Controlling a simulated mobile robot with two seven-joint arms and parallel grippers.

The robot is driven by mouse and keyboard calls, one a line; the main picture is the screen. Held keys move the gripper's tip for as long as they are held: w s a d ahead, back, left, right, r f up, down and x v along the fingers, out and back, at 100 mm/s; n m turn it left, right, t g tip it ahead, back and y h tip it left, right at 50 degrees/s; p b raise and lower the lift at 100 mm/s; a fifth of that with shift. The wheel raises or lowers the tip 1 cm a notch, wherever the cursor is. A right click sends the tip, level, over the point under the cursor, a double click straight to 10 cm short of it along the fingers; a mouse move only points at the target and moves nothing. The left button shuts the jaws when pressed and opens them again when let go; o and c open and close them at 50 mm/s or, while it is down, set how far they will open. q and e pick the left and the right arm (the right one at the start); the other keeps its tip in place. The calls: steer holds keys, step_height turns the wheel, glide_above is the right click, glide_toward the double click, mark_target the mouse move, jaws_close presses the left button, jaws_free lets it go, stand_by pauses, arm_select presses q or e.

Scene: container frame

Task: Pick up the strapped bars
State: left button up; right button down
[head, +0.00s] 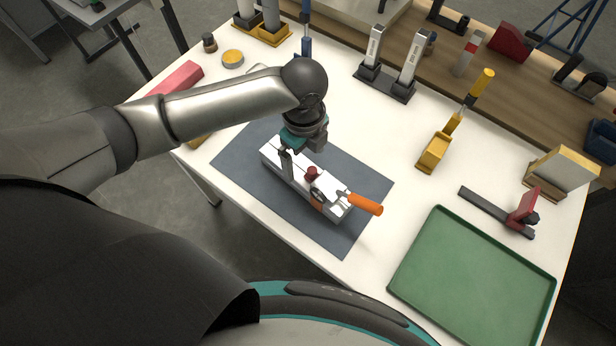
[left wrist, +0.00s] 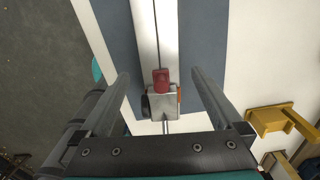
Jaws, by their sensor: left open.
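The strapped bars (head: 328,184) are long pale bars lying side by side on a dark grey mat (head: 242,153). Near their front end is a metal buckle with a red knob (head: 312,172) and an orange handle (head: 365,204). My left gripper (head: 300,156) is over the bars, pointing down. In the left wrist view my left gripper (left wrist: 160,76) is open, with one finger on each side of the bars (left wrist: 145,25) and gaps between. The red knob (left wrist: 161,78) shows between the fingers. Finger height relative to the bars is unclear. My right gripper is not in view.
A green tray (head: 470,280) lies at the front right. A yellow clamp (head: 434,152), a red-and-black tool (head: 520,215) and a dark stand with upright bars (head: 385,85) are on the white table. A red block (head: 178,78) lies partly behind my left arm.

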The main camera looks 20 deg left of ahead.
mark_target(307, 176)
arm_select(q)
steer(key=shift+f, duration=1.3)
steer(key=shift+d+f, duration=0.1)
steer(key=shift+f, duration=0.25)
steer(key=f, duration=0.2)
steer(key=f+b, duration=0.1)
steer(key=f, duration=0.1)
steer(key=shift+s+d+f, duration=0.2)
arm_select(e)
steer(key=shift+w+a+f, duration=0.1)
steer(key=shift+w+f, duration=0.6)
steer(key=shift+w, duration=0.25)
arm_select(q)
steer(key=c, duration=0.4)
jaws_close()
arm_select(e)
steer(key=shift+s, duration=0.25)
arm_select(q)
steer(key=shift+w+r, duration=0.1)
